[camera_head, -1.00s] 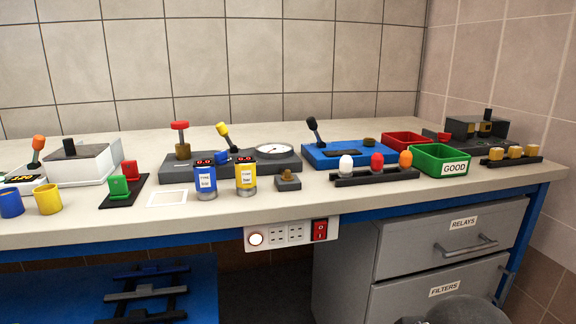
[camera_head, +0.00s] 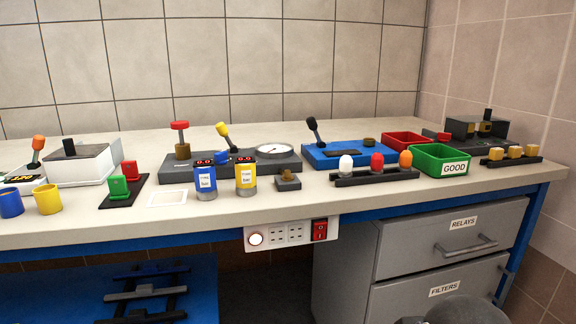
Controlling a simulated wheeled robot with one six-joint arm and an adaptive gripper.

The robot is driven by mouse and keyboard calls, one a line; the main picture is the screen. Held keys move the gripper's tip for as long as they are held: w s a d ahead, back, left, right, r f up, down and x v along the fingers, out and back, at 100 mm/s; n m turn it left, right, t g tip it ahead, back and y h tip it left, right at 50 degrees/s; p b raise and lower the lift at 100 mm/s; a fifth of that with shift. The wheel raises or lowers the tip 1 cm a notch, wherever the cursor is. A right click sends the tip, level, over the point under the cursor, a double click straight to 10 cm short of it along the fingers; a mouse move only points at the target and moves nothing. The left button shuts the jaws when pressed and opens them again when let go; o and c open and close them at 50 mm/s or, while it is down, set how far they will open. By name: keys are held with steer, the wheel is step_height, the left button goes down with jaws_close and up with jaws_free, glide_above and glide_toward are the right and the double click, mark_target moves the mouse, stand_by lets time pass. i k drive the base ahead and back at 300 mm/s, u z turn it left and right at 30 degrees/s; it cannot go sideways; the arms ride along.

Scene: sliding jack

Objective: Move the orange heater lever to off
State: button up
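The orange heater lever (camera_head: 38,143) stands at the far left of the bench, on a black stalk tilted slightly to the right at its top. Its base is a white unit with a dark display (camera_head: 22,178), cut off by the left picture edge. Blue and yellow cups partly hide the front of this unit. My gripper is not in view. A dark rounded shape at the bottom right edge is probably part of my own arm.
A white box (camera_head: 85,168) stands right of the lever. A blue cup (camera_head: 10,204) and a yellow cup (camera_head: 47,199) stand in front. Red and green switches (camera_head: 119,188), a gauge unit (camera_head: 276,150) and bins line the bench rightward. Drawers (camera_head: 451,235) are below at right.

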mark_target(38, 142)
steer(key=u, duration=1.65)
steer(key=k, duration=0.6)
steer(key=z, duration=0.2)
steer(key=i, duration=1.1)
steer(key=u, duration=0.75)
